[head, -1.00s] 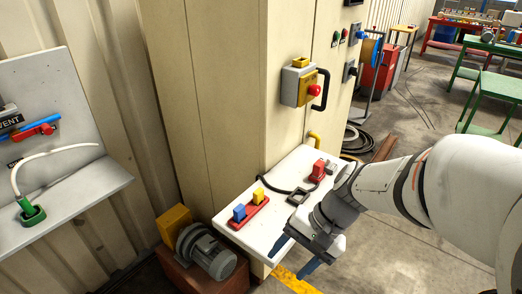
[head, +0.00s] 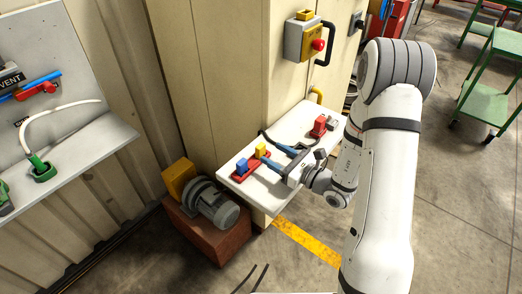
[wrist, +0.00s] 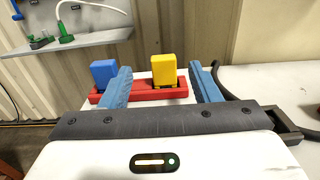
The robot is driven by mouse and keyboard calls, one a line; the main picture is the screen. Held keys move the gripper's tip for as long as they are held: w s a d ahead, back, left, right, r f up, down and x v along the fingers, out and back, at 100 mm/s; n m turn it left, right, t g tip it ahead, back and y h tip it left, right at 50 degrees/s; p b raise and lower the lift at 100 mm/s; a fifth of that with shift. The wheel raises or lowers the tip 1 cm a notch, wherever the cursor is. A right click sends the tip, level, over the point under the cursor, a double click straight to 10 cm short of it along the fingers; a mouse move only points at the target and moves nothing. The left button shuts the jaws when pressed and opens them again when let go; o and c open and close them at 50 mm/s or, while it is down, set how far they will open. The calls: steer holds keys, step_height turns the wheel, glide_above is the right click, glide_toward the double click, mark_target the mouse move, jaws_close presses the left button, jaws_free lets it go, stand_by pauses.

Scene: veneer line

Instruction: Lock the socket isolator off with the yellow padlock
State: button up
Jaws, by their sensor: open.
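The yellow padlock (head: 261,150) stands upright in a red holder (wrist: 141,96) beside a blue padlock (head: 242,166), on the white shelf (head: 244,190). In the wrist view the yellow padlock (wrist: 164,69) shows between my blue fingertips, and the blue padlock (wrist: 104,73) is outside the left finger. My gripper (head: 279,157) is open and level with the shelf top, with a gap on both sides of the yellow padlock. A grey and yellow isolator box (head: 301,38) with a red knob (head: 318,44) is on the cabinet above the shelf.
A red block (head: 319,127) stands on the shelf's far right. A black cable (wrist: 233,88) lies beside my right finger. A white ledge (head: 90,155) holds a green plug (head: 40,167).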

mark_target(263, 147)
steer(key=p+x, duration=0.2)
steer(key=x, duration=0.4)
steer(key=shift+w+a+f, duration=0.1)
steer(key=shift+w+f, duration=0.05)
steer(key=shift+w, duration=0.15)
steer(key=c, duration=1.2)
